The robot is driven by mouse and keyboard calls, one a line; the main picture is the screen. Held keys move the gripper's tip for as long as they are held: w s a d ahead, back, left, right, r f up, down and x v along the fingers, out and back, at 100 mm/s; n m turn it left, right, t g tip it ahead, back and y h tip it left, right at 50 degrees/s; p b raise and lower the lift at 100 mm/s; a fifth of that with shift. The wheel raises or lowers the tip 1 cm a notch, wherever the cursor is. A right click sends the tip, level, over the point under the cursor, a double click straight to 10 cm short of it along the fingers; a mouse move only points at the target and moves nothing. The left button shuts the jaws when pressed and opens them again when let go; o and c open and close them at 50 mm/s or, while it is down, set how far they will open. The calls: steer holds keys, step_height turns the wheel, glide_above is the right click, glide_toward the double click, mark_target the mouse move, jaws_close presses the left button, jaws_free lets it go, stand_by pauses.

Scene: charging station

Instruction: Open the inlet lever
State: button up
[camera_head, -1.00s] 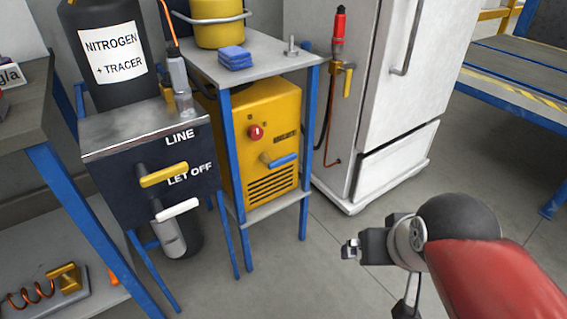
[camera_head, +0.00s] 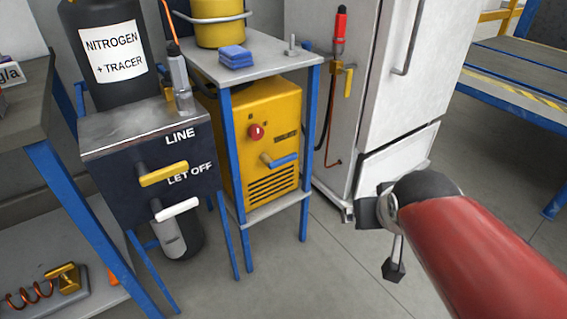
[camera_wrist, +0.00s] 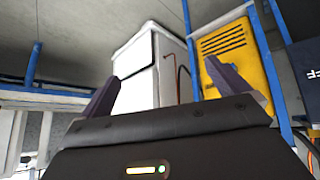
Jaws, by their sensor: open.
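No lever in view is labelled inlet. A blue lever (camera_head: 283,160) sticks out from the front of the yellow machine (camera_head: 262,115), below a red knob. A yellow lever (camera_head: 163,174) and a white lever (camera_head: 177,209) are on the dark box marked LINE and LET OFF. Another yellow lever (camera_head: 348,82) hangs on the pipe beside the white fridge. My gripper (camera_head: 348,212) is in front of the fridge's lower corner, right of the machine and apart from every lever. In the wrist view my gripper (camera_wrist: 168,95) is open and empty, its fingers wide apart.
The machine sits on a blue-legged stand (camera_head: 229,165) whose top holds blue cloths (camera_head: 235,57). The fridge (camera_head: 400,95) is behind my gripper. A workbench (camera_head: 40,120) is at the left. The grey floor before the stand is clear. The wrist view looks upside down.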

steer(key=w+f+n+t+b, duration=0.1)
steer(key=w+f+n+t, duration=0.15)
steer(key=w, duration=0.75)
steer(key=n+t+y+b, duration=0.3)
steer(key=n+t+y, duration=0.15)
steer(key=y, duration=0.75)
glide_toward(285, 162)
steer(key=x, duration=1)
steer(key=shift+w+a+r, duration=0.1)
steer(key=shift+w+a, duration=0.2)
